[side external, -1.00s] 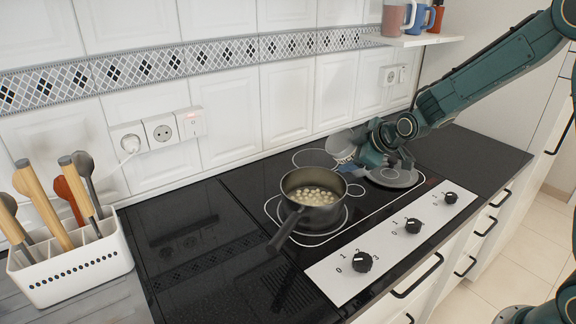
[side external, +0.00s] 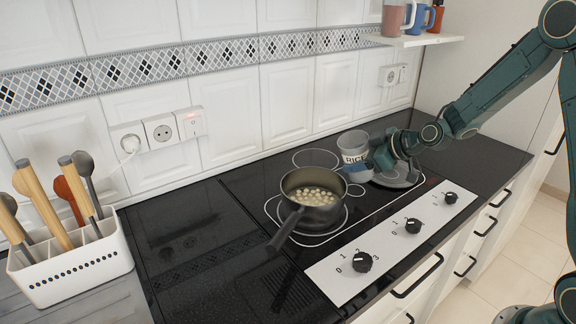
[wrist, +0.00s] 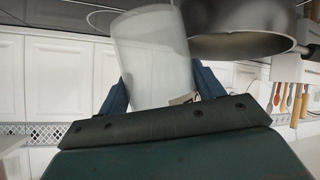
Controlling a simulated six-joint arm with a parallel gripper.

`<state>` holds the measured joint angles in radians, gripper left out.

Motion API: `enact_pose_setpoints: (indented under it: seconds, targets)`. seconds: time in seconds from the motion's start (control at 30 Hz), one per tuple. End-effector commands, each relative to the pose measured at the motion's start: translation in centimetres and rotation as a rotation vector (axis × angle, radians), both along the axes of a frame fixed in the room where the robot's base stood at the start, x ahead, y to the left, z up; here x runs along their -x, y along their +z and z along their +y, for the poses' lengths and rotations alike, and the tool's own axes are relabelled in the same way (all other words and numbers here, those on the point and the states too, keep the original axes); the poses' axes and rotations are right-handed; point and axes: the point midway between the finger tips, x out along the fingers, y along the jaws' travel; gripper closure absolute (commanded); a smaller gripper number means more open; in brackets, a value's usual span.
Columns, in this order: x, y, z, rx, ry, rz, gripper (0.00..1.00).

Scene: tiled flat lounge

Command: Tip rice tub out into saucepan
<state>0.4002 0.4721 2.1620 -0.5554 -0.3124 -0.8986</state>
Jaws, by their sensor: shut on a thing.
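The rice tub (side external: 354,154), a pale see-through cup with a RICE label, is close to upright just right of and behind the saucepan. My gripper (side external: 374,160) is shut on its side. In the wrist view the tub (wrist: 153,58) stands between my two fingers (wrist: 160,86); its contents cannot be made out. The dark saucepan (side external: 298,213) sits on the hob, its handle toward the front left. Several pale round pieces (side external: 316,196) lie in it. In the wrist view the saucepan (wrist: 240,42) is at the upper right, near the tub.
A grey round flat thing (side external: 408,180) lies on the hob beneath my gripper. The control panel (side external: 385,245) with knobs runs along the front. A white utensil holder (side external: 75,275) stands far left. The black counter (side external: 190,250) left of the saucepan is clear. A shelf with mugs (side external: 412,40) hangs above.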

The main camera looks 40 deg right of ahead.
Motion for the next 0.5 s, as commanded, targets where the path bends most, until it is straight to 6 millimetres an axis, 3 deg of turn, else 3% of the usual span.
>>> enact_pose_setpoints:
  seconds: [0.5]
  targets:
    - [0.3,-1.16,-1.25,-0.196,-0.002,-0.048,0.6]
